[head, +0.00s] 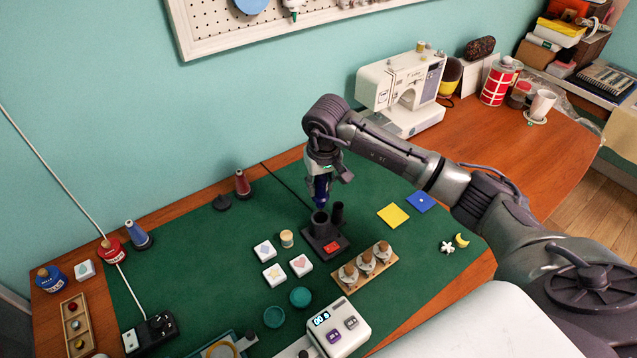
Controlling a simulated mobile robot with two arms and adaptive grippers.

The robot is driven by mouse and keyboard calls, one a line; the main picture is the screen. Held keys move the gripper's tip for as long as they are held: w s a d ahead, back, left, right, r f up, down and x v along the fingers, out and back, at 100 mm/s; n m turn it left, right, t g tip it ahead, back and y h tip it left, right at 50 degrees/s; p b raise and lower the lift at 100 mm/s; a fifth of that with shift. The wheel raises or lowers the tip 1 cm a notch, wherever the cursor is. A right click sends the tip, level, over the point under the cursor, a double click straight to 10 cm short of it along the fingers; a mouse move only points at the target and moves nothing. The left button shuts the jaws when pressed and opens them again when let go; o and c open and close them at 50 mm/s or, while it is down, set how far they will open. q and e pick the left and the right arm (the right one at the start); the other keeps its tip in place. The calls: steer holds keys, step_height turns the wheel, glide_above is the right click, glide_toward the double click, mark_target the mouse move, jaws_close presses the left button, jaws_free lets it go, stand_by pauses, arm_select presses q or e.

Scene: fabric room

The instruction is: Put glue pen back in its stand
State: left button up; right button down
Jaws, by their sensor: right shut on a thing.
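The glue pen (321,190) is dark blue and hangs roughly upright, tip down, in my right gripper (322,172). The gripper is shut on its upper part, which the fingers partly hide. The stand (326,248) is black, with a square base, a red label and two upright tubes, on the green mat. The pen's tip is just over the wider left tube (320,219); I cannot tell the exact gap or whether it is lined up in depth. My left gripper is not in view.
The green mat (200,275) holds white tiles (273,274) and a wooden rack of knobs (364,268) near the stand. A sewing machine (402,92) is at the back right. A white timer box (338,327) lies in front.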

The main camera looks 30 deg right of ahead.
mark_target(323, 179)
steer(key=shift+d+f, duration=0.1)
steer(key=shift+f, duration=0.3)
steer(key=shift+f+b, duration=0.75)
steer(key=shift+f, duration=0.5)
steer(key=shift+f+b, duration=0.7)
steer(key=shift+f, duration=0.8)
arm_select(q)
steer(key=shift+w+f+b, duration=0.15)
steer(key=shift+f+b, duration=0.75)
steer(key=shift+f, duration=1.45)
arm_select(e)
steer(key=shift+f, duration=0.9)
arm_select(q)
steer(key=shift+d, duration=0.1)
arm_select(e)
steer(key=c, duration=0.8)
jaws_free()
steer(key=shift+o, duration=0.2)
steer(key=shift+r, duration=0.55)
steer(key=r, duration=0.3)
steer(key=s+r, duration=0.1)
steer(key=r, duration=0.7)
steer(key=shift+s, duration=0.4)
